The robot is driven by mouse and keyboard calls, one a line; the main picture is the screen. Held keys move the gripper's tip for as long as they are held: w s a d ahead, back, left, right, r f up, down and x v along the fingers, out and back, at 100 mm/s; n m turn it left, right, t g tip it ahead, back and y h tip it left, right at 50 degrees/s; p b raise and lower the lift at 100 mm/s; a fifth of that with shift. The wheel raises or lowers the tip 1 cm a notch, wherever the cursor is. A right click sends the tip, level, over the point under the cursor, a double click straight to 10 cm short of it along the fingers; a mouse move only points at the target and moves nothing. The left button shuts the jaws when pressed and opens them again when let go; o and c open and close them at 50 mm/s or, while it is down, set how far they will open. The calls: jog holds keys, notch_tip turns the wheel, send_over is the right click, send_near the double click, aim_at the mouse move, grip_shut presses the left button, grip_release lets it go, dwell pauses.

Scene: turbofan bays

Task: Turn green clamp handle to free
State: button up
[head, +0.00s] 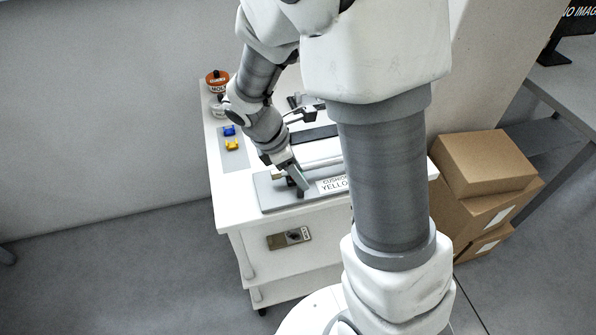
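A grey fixture plate (275,201) lies on the white cart top and carries a light horizontal bar (322,163). A label reading "CUSHION YELLOW" in part (333,185) is at its front. My gripper (297,183) points down at the left end of the fixture, close to the bar end. A small greenish piece (304,178) shows right at the fingers; I cannot tell whether it is the clamp handle or part of my gripper. My arm hides the fixture's right part. Whether the fingers are open or shut, or touch anything, is not clear.
Blue (229,130) and yellow (232,145) pieces sit on a grey mat at the cart's left. An orange-lidded jar (217,79) stands behind them. A device (289,238) is on the cart's front. Cardboard boxes (484,165) are stacked to the right. The floor at left is clear.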

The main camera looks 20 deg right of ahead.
grip_shut()
jog(key=shift+r, duration=0.1)
jog(key=m+g+p, duration=0.1)
jog(key=m+p, duration=0.1)
jog(key=m, duration=0.1)
jog(key=shift+w+m, duration=0.15)
jog(key=shift+m, duration=0.25)
jog(key=m+g+y+p, duration=0.1)
jog(key=m+g, duration=0.1)
jog(key=m, duration=0.2)
jog(key=shift+w+d+m, duration=0.1)
jog(key=shift+m, duration=0.2)
jog(key=m, duration=0.2)
jog(key=m+g+y+p, duration=0.1)
jog(key=m, duration=0.1)
jog(key=shift+d+m+y, duration=0.1)
jog(key=shift+m+y, duration=0.2)
jog(key=shift+w+d+m+y+p, duration=0.1)
jog(key=shift+m+y+p, duration=0.6)
jog(key=shift+m, duration=1.8)
